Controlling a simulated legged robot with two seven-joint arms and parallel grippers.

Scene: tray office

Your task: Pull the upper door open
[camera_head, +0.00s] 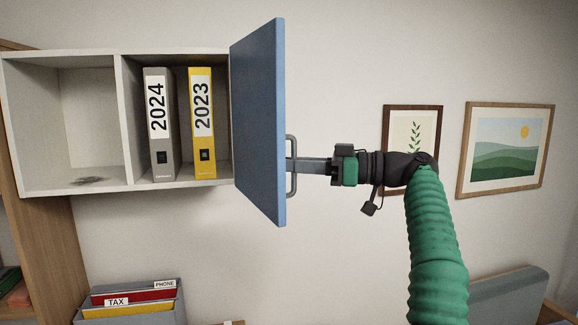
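The blue upper door (258,120) stands swung out from the right side of the white wall cabinet (122,120), so the inside of the cabinet shows. A grey bar handle (291,142) is on the door's outer face, to the right. My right gripper (295,165) reaches the handle from the right, with its fingers at the bar. The fingers look close together around the handle, seen edge-on. My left gripper is not in view.
A grey binder (158,125) and a yellow binder (203,125) stand in the right compartment; the left one is nearly empty. A file holder (130,303) stands below. Two framed pictures (413,120) (505,148) hang on the right wall. A grey-blue padded back (508,296) is at lower right.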

